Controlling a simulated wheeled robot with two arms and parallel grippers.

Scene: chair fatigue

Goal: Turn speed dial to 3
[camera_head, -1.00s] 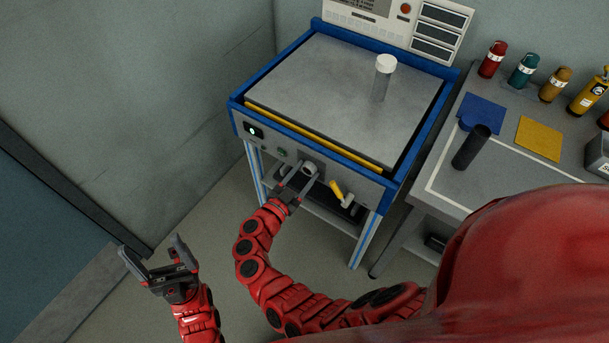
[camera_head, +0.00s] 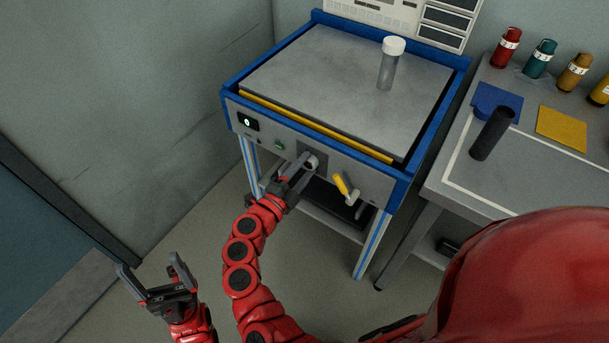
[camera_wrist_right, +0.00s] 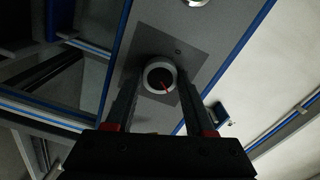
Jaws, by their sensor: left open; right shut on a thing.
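The speed dial (camera_head: 313,161) is a round light knob on the front panel of the blue-framed machine. In the right wrist view the dial (camera_wrist_right: 159,76) has a dark face with a red pointer slanting down and slightly right. No readable numbers show around it. My right gripper (camera_head: 303,168) is shut on the dial, with one finger on each side of it in the right wrist view (camera_wrist_right: 160,84). My left gripper (camera_head: 154,276) is open and empty, low on the left over the floor, away from the machine.
A small display (camera_head: 247,122) and a green button (camera_head: 279,144) sit left of the dial. A yellow-handled crank (camera_head: 342,186) sits just right of it. A clear white-capped jar (camera_head: 388,65) stands on the machine top. A side bench (camera_head: 462,190) carries bottles and a dark cylinder (camera_head: 492,134).

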